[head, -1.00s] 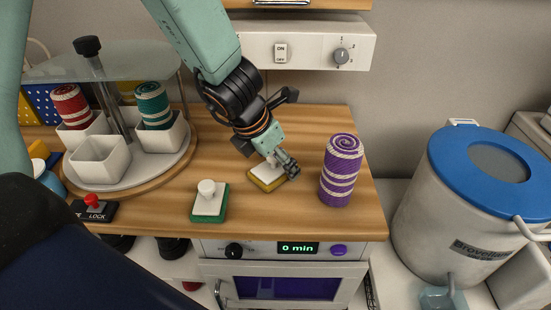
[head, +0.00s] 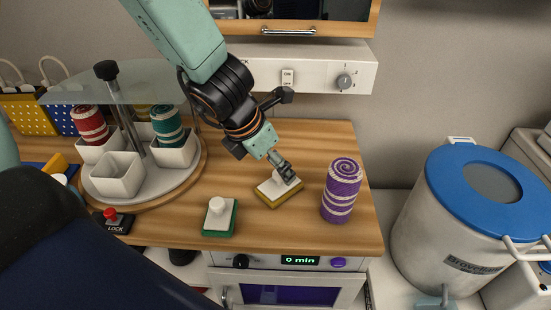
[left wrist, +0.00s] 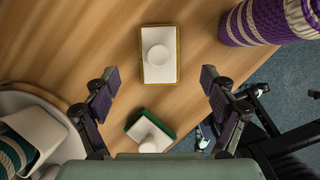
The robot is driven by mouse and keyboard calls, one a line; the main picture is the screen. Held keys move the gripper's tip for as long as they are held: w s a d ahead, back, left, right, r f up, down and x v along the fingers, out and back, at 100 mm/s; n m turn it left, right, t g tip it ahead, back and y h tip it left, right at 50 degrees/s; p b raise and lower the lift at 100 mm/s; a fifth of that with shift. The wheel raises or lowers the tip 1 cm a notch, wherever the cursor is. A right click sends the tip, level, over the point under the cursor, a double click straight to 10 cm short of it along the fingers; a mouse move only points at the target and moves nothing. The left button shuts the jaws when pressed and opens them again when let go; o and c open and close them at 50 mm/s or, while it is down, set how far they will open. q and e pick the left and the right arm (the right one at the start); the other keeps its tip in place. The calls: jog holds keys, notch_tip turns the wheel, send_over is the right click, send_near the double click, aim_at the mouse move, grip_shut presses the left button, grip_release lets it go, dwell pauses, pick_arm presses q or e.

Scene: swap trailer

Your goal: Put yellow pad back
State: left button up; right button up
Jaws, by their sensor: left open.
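The yellow pad (head: 268,198) lies on the wooden counter, its white top and knob partly hidden by my left gripper (head: 286,173) in the head view. In the left wrist view the yellow pad (left wrist: 158,73) shows whole, with a round white knob. It lies ahead of my left gripper (left wrist: 158,88), whose fingers are spread wide and hold nothing. The green pad (head: 218,216), also white-topped with a knob, lies to the left and nearer the counter's front edge. My right gripper is not in view.
A purple and cream roll (head: 341,190) stands close right of the yellow pad. A round carousel (head: 195,178) with white cups and coloured rolls stands at left under a glass disc. A red LOCK button (head: 113,220) sits at its front. A blue-lidded drum (head: 455,230) is at right.

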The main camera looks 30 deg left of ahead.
pick_arm(q)
jog(key=shift+p+v, duration=1.85)
jog(key=shift+v, duration=0.65)
jog(key=shift+s+f, duration=0.1)
